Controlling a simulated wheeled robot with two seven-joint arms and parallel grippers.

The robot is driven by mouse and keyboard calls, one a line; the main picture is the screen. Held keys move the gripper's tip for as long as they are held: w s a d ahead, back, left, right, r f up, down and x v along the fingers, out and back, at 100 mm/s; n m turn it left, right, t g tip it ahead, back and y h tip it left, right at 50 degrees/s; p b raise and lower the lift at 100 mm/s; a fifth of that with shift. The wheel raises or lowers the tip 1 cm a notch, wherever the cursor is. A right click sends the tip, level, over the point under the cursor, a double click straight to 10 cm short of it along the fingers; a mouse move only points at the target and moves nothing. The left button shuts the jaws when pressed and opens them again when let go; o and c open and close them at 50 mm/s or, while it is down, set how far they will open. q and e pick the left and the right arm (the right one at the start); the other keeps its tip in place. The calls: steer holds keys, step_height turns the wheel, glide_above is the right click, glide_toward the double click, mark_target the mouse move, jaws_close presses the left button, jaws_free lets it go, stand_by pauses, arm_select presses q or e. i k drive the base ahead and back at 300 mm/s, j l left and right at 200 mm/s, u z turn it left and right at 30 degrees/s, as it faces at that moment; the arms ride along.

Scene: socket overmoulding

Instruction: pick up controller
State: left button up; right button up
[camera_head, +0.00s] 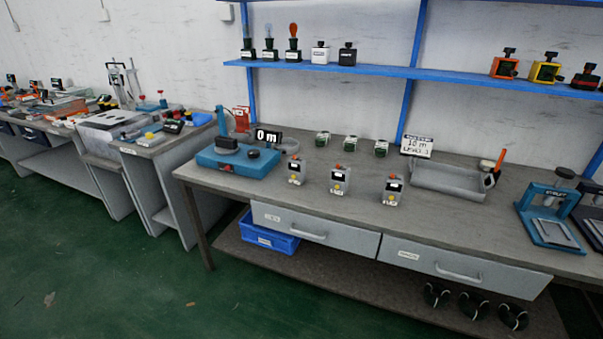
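I cannot tell which one is the task's controller. They stand apart from each other near the front edge, and nothing touches them. Neither of my grippers is in view.
A blue machine (237,162) stands at the bench's left end. Several small devices stand behind the boxes. A blue shelf (430,73) runs above. Green floor (130,290) lies open in front.

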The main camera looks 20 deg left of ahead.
mark_target(296, 167)
steer(key=i+j+u, duration=0.15)
steer(key=i+j, duration=0.2)
steer(key=i+j+u, duration=0.15)
steer(key=i+j, duration=0.15)
steer(key=i, duration=0.3)
steer(key=i+j+u, duration=0.15)
steer(key=i, duration=0.35)
steer(key=j, duration=0.1)
